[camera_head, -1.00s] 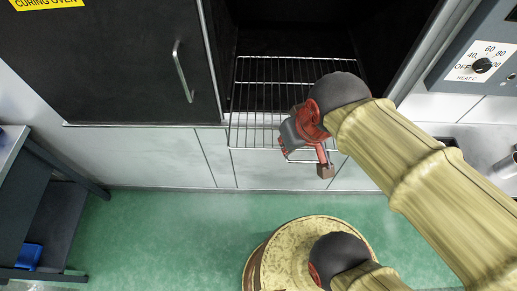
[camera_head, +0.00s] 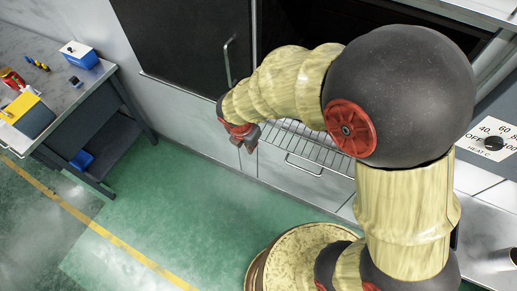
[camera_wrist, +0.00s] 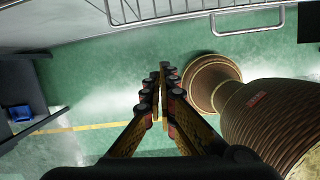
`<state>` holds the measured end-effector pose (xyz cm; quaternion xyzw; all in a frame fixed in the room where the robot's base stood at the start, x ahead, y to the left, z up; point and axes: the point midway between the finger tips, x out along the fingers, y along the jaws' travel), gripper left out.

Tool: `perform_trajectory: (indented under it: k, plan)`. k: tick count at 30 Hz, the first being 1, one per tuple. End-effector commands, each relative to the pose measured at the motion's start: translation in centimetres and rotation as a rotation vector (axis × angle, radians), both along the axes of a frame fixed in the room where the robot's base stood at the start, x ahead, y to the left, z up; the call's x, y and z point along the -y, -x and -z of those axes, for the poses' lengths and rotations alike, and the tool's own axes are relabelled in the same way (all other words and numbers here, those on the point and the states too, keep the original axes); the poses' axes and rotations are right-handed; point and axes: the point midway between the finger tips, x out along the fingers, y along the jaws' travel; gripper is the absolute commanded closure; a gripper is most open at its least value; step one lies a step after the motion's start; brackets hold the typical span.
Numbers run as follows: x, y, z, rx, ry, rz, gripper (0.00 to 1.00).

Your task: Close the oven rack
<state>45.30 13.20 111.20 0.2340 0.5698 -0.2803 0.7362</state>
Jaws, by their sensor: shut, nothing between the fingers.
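The wire oven rack (camera_head: 318,151) sticks out of the dark oven opening, with a loop handle (camera_head: 303,164) at its front edge. My arm hides much of the opening and the rack's rear part. My gripper (camera_head: 249,143) is left of the rack, apart from it, below the oven door's handle, and looks empty. In the wrist view my gripper's fingers (camera_wrist: 163,72) are together, with nothing between them. The rack's wires (camera_wrist: 150,8) and loop handle (camera_wrist: 248,22) show along the top edge there.
A black oven door (camera_head: 180,38) with a vertical bar handle (camera_head: 227,62) is left of the opening. A grey workbench (camera_head: 75,100) with small items stands at the left. A dial panel (camera_head: 493,143) is at the right. Green floor (camera_head: 190,210) in front of the bench is clear.

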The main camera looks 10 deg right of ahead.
Motion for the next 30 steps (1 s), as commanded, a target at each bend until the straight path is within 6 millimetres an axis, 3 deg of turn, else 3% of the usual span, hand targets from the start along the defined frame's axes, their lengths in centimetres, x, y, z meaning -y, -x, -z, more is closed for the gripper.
perform_trajectory:
  k: [3,10,24,30]
  plan:
    - [-0.1,-0.1,0.0,-0.008,0.014,-0.093,1.0]
    - [0.1,-0.3,1.5,-0.016,0.021,-0.122,1.0]
    - [1.4,-2.0,10.2,-0.017,0.02,-0.12,1.0]
    - [3.1,-4.4,9.7,-0.013,0.018,-0.116,1.0]
